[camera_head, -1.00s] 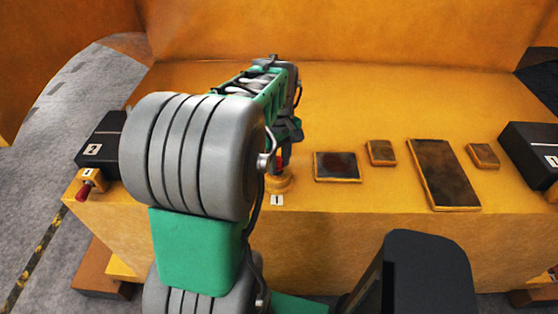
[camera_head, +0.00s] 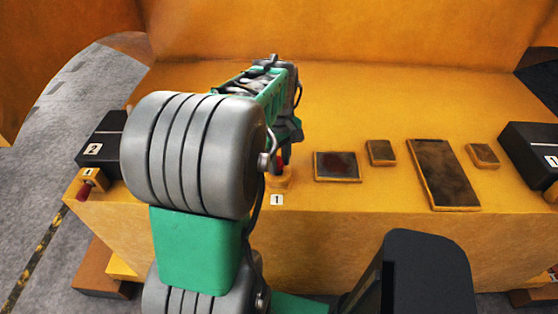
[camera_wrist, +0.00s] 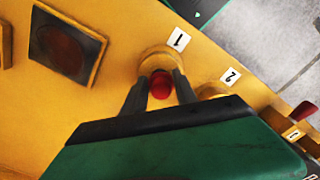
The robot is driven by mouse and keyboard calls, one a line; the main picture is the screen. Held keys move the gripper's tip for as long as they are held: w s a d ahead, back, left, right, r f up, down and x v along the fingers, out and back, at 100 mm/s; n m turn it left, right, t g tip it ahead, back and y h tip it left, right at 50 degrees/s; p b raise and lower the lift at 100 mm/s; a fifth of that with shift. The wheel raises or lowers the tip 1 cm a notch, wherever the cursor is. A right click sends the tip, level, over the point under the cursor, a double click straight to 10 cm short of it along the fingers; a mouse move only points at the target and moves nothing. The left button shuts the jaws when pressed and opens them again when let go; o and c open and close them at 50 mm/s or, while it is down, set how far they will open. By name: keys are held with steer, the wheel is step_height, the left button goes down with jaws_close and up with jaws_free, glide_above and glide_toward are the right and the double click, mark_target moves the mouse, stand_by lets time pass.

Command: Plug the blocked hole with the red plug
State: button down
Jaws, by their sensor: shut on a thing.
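My gripper (camera_wrist: 161,86) is shut on the red plug (camera_wrist: 160,84), which shows between its two dark fingers in the wrist view. The plug is at the yellow round boss (camera_wrist: 158,60) marked 1, inside or just above its opening; I cannot tell how deep. In the head view the gripper (camera_head: 281,161) is partly hidden by my arm, over the boss (camera_head: 280,182) with its label 1 (camera_head: 277,199). A second boss (camera_wrist: 213,91) by label 2 (camera_wrist: 230,76) is partly covered by my gripper in the wrist view.
Several framed dark plates (camera_head: 337,166) lie right of the boss on the yellow casting. A black box (camera_head: 102,146) labelled 2 stands at the left, beside a small yellow block (camera_head: 92,181) with a red knob (camera_head: 84,192). Another black box (camera_head: 533,149) stands at the right.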

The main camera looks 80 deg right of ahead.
steer(key=shift+f, duration=0.15)
steer(key=shift+f+b, duration=0.6)
steer(key=shift+f, duration=0.3)
steer(key=shift+r, duration=0.15)
steer(key=shift+r+p, duration=0.85)
steer(key=shift+r, duration=0.15)
steer(key=shift+s+d, duration=0.1)
steer(key=shift+d, duration=0.05)
steer(key=shift+f, duration=0.15)
stand_by(0.7)
steer(key=shift+f+b, duration=0.45)
steer(key=shift+f, duration=0.5)
steer(key=shift+r+p, duration=0.8)
steer(key=shift+r, duration=0.3)
